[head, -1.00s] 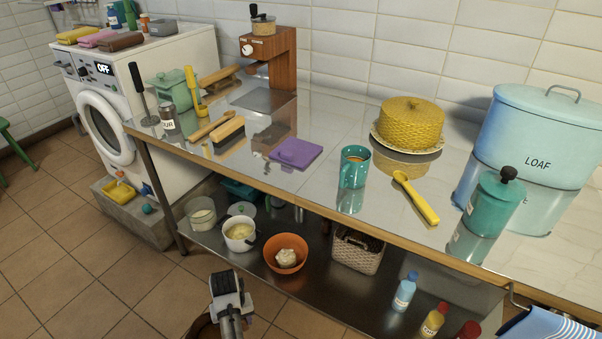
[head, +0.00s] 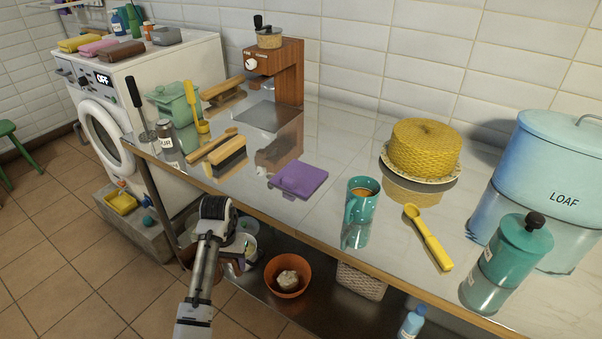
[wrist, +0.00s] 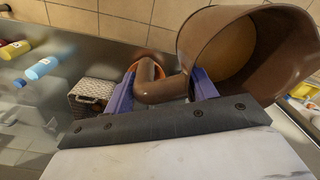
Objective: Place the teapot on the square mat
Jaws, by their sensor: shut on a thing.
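A brown glossy vessel, which I take for the teapot (wrist: 205,32), fills the upper right of the wrist view. Its curved handle (wrist: 158,90) lies between the purple fingers of my gripper (wrist: 162,86), which is shut on it. A spout is not seen. In the head view my gripper (head: 218,208) is in front of the counter's front edge, left of the purple mat, and the vessel is mostly hidden behind my arm. The flat purple square mat (head: 300,178) lies on the counter, with nothing on it.
A teal mug (head: 360,208) stands right of the mat, and a wooden brush (head: 228,158) lies to its left. A coffee machine (head: 285,75) stands behind. A yellow spoon (head: 428,238) lies further right. On the shelf below is an orange bowl (head: 287,285).

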